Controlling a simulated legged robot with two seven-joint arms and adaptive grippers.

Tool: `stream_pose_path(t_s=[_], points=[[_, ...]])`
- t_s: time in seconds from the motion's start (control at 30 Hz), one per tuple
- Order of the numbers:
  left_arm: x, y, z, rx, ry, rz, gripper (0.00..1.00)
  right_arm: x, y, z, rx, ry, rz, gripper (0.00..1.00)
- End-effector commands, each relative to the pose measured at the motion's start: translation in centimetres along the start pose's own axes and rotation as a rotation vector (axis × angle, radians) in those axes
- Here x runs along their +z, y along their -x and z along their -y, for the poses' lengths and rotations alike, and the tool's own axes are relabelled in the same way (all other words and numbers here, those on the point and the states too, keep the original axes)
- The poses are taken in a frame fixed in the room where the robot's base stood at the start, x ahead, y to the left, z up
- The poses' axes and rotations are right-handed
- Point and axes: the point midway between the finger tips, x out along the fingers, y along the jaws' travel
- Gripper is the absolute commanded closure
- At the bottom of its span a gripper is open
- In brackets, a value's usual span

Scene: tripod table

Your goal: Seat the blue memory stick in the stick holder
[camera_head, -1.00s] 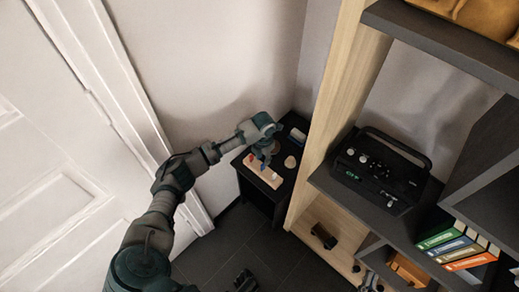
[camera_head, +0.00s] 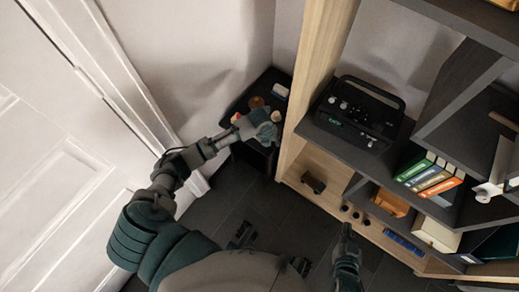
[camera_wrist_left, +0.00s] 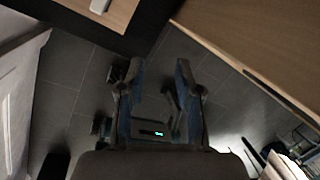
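My left gripper (camera_wrist_left: 157,75) is open in the left wrist view, with floor between its separated fingers and nothing held. In the head view the left gripper (camera_head: 268,128) is at the front of the small black table (camera_head: 241,103), covering much of its near side. An orange-and-white end (camera_head: 236,118) shows beside it, probably on the stick holder, whose body is mostly hidden. I cannot make out the blue memory stick. My right gripper (camera_head: 347,235) is low, in front of the shelf, too small to read.
A round brown thing (camera_head: 257,102) and a small white-and-blue block (camera_head: 280,90) lie on the table. The wooden shelf unit (camera_head: 317,75) stands close on the right, with a black radio (camera_head: 358,112) and books (camera_head: 428,175). A white door (camera_head: 60,150) is at left.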

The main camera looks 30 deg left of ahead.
Motion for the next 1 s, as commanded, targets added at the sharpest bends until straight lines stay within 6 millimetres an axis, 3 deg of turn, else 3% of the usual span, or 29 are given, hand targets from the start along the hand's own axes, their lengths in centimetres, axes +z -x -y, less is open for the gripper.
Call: stream_pose_path(t_s=[0.03, 0.13, 0.2, 0.33, 0.5, 0.6, 0.73, 1.0], points=[[-3.8, -1.5, 1.7, -0.078, 0.150, 0.004, 0.66, 0.0, 0.0, 0.0, 0.000, 0.000, 0.000, 1.00], [-9.4, -2.0, 4.5, -0.253, 0.542, 0.011, 0.66, -0.1, -0.2, 0.0, 0.000, 0.001, 0.001, 1.00], [-12.6, -1.1, 5.6, -0.379, 0.838, -0.012, 0.66, -0.1, -0.2, 0.0, 0.000, 0.001, 0.000, 1.00], [-16.2, 2.4, 5.5, -0.607, 1.401, -0.085, 0.66, -0.1, -0.2, 0.0, 0.000, 0.001, -0.001, 1.00], [-17.9, 7.9, 2.5, -0.855, 1.967, -0.185, 0.66, -0.1, -0.2, 0.0, 0.000, 0.000, -0.002, 1.00], [-18.1, 10.1, 0.8, -0.953, 2.152, -0.223, 0.66, -0.1, -0.2, 0.0, 0.000, 0.000, -0.002, 1.00], [-18.2, 11.5, -0.2, -1.015, 2.253, -0.248, 0.66, -0.1, -0.2, 0.1, 0.000, 0.000, -0.002, 1.00], [-18.2, 11.6, -0.2, -1.019, 2.264, -0.254, 0.66, -0.1, -0.2, 0.0, 0.000, 0.000, -0.002, 1.00]])
